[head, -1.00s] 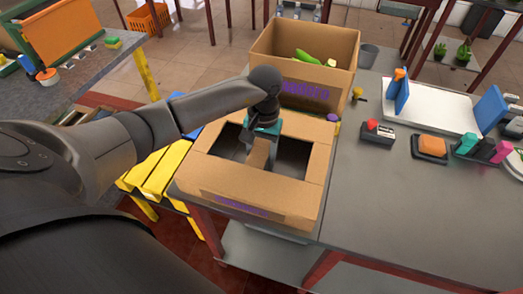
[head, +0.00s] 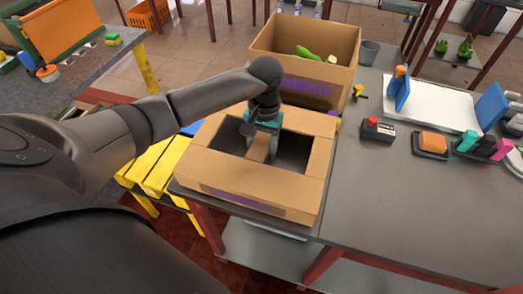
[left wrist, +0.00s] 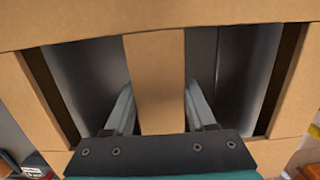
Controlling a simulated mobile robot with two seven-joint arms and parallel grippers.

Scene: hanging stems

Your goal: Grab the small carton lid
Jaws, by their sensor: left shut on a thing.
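The small carton lid (head: 310,186) is a brown cardboard frame with two dark openings and a strip across its middle. It is at the front left of the grey table in the head view, with purple print on its front side. I cannot tell whether it touches the table. My left gripper (head: 262,150) reaches down from above, shut on the middle strip. In the left wrist view the strip (left wrist: 157,75) runs between the two fingers, one in each opening. The fingertips are partly hidden below the lid's top. My right gripper is not in view.
An open carton (head: 345,78) with green produce stands behind the lid, very close to it. A red-topped device (head: 378,130), an orange block (head: 432,143) and a white tray (head: 440,105) are to the right. The table's front right (head: 400,220) is clear.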

